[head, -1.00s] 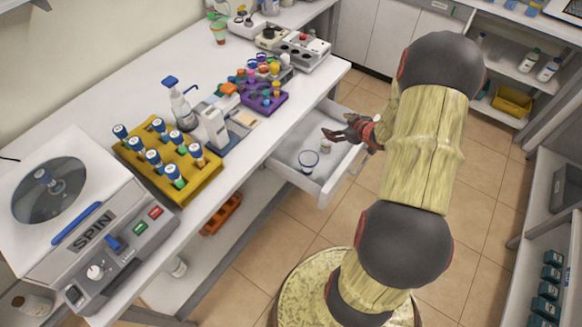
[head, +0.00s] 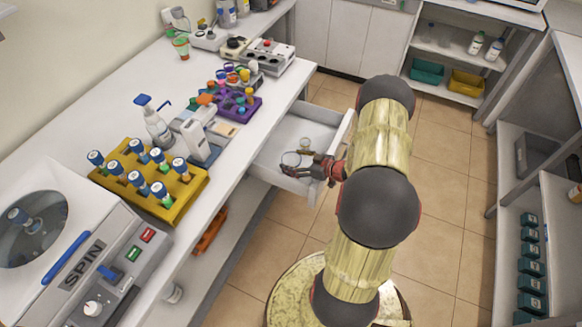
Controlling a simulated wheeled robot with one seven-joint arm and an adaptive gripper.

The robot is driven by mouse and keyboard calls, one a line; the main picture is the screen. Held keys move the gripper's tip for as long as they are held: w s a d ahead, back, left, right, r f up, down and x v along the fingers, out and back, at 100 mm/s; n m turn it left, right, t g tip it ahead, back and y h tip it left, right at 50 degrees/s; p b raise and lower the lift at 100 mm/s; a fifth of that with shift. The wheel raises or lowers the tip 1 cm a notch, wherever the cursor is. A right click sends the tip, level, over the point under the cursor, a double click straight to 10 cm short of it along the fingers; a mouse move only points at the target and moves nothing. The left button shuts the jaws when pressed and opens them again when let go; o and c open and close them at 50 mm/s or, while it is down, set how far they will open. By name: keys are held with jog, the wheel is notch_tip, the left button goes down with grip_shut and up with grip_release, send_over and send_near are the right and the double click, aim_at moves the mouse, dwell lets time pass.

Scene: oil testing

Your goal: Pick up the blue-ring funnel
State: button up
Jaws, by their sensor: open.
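The blue-ring funnel (head: 291,159) lies in the open white drawer (head: 264,170), near its front left part. Its round rim shows as a thin ring; in this frame its blue is faint. A small pale item (head: 305,144) stands just behind it in the drawer. My gripper (head: 297,163) reaches over the drawer from the right, with its fingers open close to the right side of the funnel. It partly covers the funnel's near right edge. I cannot tell whether a finger touches the rim.
The drawer's front wall (head: 337,132) and sides surround the gripper's reach. On the bench above stand a yellow rack (head: 180,205) of blue-capped tubes, a purple rack (head: 240,107), a spray bottle (head: 156,128) and a spin machine (head: 100,275).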

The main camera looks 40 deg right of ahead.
jog(key=shift+x, duration=0.8)
jog(key=c, duration=0.9)
